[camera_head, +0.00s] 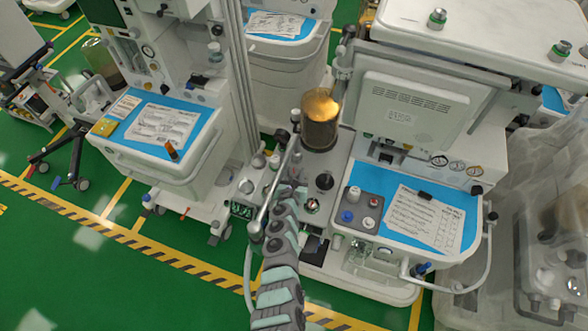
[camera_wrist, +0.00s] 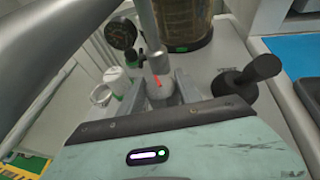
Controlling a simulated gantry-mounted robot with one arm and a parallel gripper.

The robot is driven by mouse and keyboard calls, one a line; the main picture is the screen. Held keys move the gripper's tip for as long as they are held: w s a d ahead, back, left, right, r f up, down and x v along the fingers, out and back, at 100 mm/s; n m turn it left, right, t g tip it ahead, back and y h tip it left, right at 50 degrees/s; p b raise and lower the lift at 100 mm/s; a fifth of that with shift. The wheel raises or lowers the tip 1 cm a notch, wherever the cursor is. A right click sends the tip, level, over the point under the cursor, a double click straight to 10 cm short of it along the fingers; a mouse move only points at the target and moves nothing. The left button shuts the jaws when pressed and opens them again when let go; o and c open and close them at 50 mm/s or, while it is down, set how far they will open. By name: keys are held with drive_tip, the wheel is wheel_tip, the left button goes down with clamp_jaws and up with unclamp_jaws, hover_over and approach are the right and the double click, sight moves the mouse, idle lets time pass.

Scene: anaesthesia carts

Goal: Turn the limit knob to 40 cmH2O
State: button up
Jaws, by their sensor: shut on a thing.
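In the head view, my gripper (camera_head: 297,183) is over the middle cart's breathing block, and the knob cannot be made out clearly.
A black lever knob (camera_wrist: 247,80) stands right of my gripper. A round dark gauge (camera_wrist: 121,33) and a pale knob (camera_wrist: 113,78) are on the left. The amber bellows canister (camera_head: 320,120) stands behind. A grey metal tube (camera_head: 270,192) runs close along my arm's left side.

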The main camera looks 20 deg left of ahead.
drive_tip(key=shift+r, duration=0.1)
drive_tip(key=o, duration=1.4)
drive_tip(key=shift+c, duration=0.2)
drive_tip(key=shift+b, duration=0.3)
